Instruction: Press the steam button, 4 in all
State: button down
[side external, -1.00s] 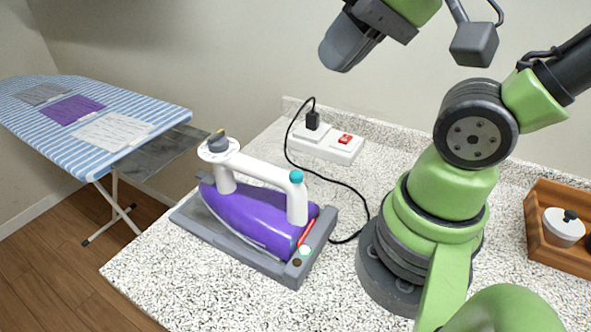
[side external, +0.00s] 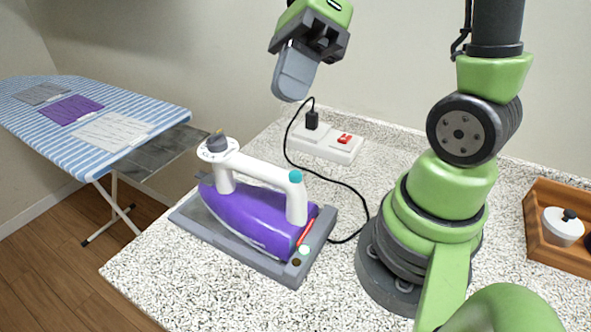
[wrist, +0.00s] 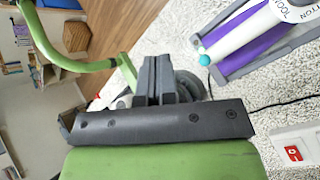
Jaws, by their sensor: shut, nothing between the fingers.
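The purple and white iron (side external: 255,212) rests on a grey stand (side external: 225,247) on the speckled counter. A teal button (side external: 295,176) sits on top of the near right end of its white handle; I take this as the steam button. It also shows in the wrist view (wrist: 204,60). A grey dial (side external: 217,142) is at the handle's other end. My gripper (side external: 291,88) is shut and empty, high above the counter and apart from the iron and the button. Its grey fingers point down in the side view and also show in the wrist view (wrist: 165,75).
A white power strip (side external: 325,146) with a red switch and a black plug stands behind the iron. A black cord curves across the counter. A wooden box (side external: 545,225) with a white lidded pot is at right. A striped ironing board (side external: 60,135) with flat cloths stands at left.

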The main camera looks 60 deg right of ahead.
aim_at(293, 172)
jog(key=shift+f, duration=0.1)
jog(key=shift+f, duration=4.35)
jog(key=shift+f, duration=0.4)
jog(key=shift+f, duration=0.5)
jog(key=shift+r, duration=0.95)
jog(key=shift+r, duration=2.5)
